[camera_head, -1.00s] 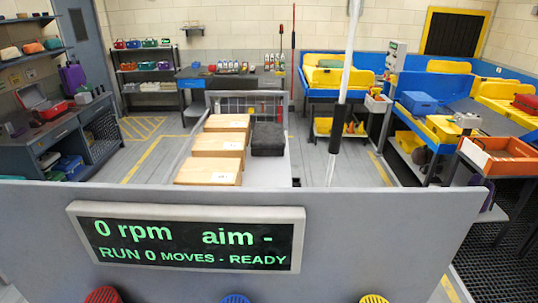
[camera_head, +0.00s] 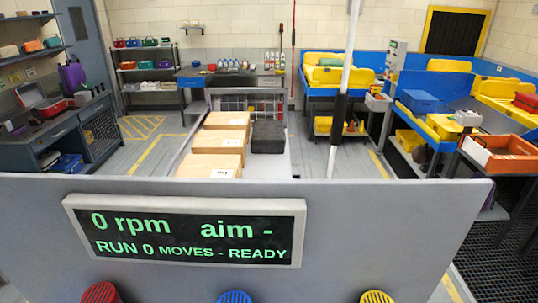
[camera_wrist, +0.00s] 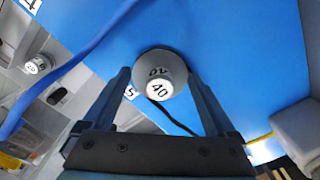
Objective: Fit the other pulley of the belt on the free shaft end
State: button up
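In the wrist view, a round grey piece with a white end marked 40 (camera_wrist: 160,78) lies between the fingertips of my gripper (camera_wrist: 158,73). A narrow gap shows at its left side, and the fingers stand wide apart. I cannot tell whether it is a pulley or a shaft end. A dark blue band (camera_wrist: 70,65) runs slantwise across the left; it may be the belt. A similar small grey piece with a white marked end (camera_wrist: 34,65) is at the far left. My gripper is out of the head view. The free shaft end cannot be made out.
A blue panel (camera_wrist: 245,50) fills most of the wrist view, with a grey block (camera_wrist: 298,128) at right. In the head view, a grey wall with a display (camera_head: 185,230) reading 0 rpm stands in front. Wooden boxes (camera_head: 217,141) and a black block (camera_head: 268,138) are behind it.

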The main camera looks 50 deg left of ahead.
jog(key=shift+o, duration=0.2)
jog(key=shift+r, duration=0.15)
notch_tip(320, 180, up, 13)
jog(key=b, duration=0.1)
jog(key=shift+b, duration=0.35)
dwell(0.5)
